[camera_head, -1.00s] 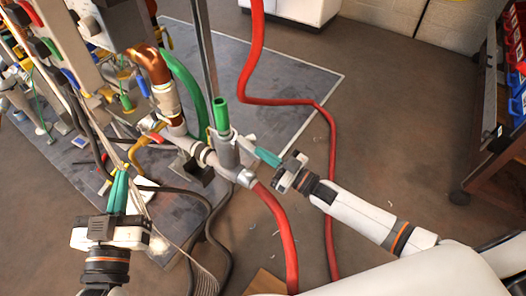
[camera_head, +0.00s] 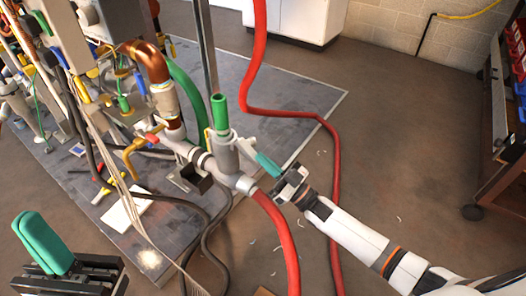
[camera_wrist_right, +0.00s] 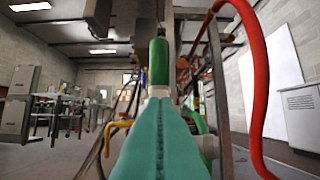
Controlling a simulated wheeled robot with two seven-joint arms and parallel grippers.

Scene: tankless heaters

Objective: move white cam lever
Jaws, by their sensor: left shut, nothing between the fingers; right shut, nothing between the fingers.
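The white cam lever (camera_head: 247,141) sticks out to the right from the grey pipe fitting (camera_head: 224,158) in the head view. A green cylinder (camera_head: 219,111) stands upright on that fitting. My right gripper (camera_head: 266,162) is shut and empty, its teal fingertips close to the lever's outer end; I cannot tell whether they touch. In the right wrist view the shut fingers (camera_wrist_right: 158,140) fill the lower middle and hide most of the fitting, with the green cylinder (camera_wrist_right: 158,62) above them. My left gripper (camera_head: 43,240) is shut and empty at the lower left, away from the fitting.
A red hose (camera_head: 281,235) runs down from the fitting, and another red hose (camera_head: 325,130) passes behind my right arm. Copper pipe (camera_head: 152,62) and cables crowd the left. A cart (camera_head: 502,180) stands at the right. The floor between is mostly clear.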

